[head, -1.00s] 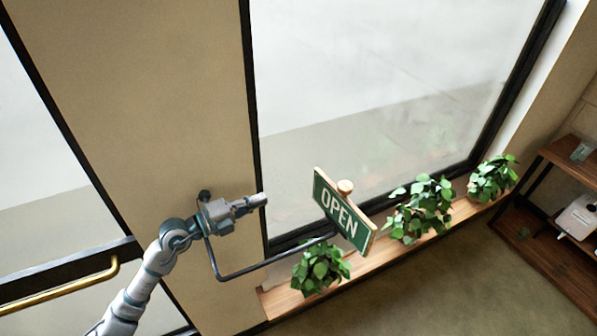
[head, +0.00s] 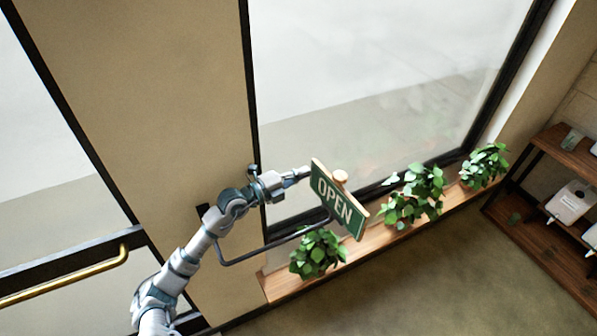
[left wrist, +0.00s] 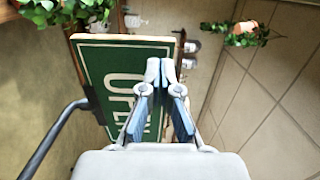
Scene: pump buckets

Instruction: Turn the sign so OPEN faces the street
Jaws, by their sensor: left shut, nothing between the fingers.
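The green sign (head: 337,203) with a wooden edge shows the word OPEN on the face turned toward the head camera, into the room. My right gripper is out of view.
The dark bracket (head: 245,256) runs below my left forearm to the sign. Potted plants (head: 318,252) line the wooden window ledge (head: 282,283). A door with a brass handle (head: 70,278) is at left, and shelves (head: 570,150) stand at right.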

